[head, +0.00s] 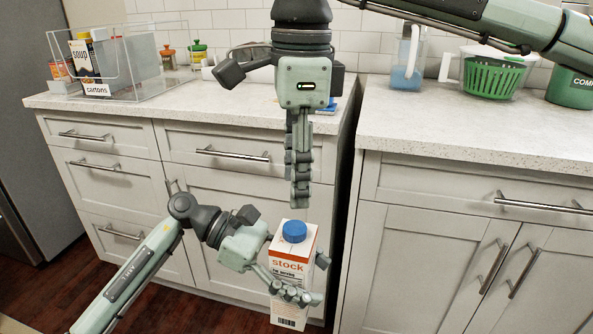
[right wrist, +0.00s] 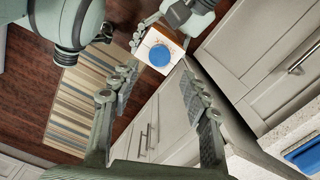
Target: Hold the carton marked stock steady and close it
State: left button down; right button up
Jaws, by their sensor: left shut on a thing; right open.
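The stock carton (head: 292,272) is white and orange with a blue cap (head: 294,231) on its top. My left gripper (head: 305,282) is shut around the carton's sides and holds it upright in front of the cabinets. My right gripper (head: 299,203) hangs above the carton, fingers pointing down, apart from the cap. In the right wrist view my right gripper (right wrist: 155,90) is open and empty. The carton's white top (right wrist: 150,42) and the blue cap (right wrist: 160,55) show beyond its fingertips. Whether the cap is fully seated cannot be told.
A clear bin labelled cartons (head: 130,82) stands on the left counter (head: 190,105) with a soup carton (head: 82,60) in it. The right counter holds a green basket (head: 492,75) and a green canister (head: 572,88). Cabinet fronts stand close behind the carton. A striped rug (right wrist: 85,100) lies on the floor.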

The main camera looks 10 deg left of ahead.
aim_at(295, 226)
notch_tip(295, 226, down, 8)
jog(key=shift+a+r, duration=0.1)
jog(key=shift+r, duration=0.15)
jog(key=shift+c, duration=0.3)
grip_shut()
jog(key=shift+o, duration=0.9)
grip_release()
jog(key=shift+r, duration=0.1)
notch_tip(295, 226, up, 12)
jog(key=shift+d, duration=0.2)
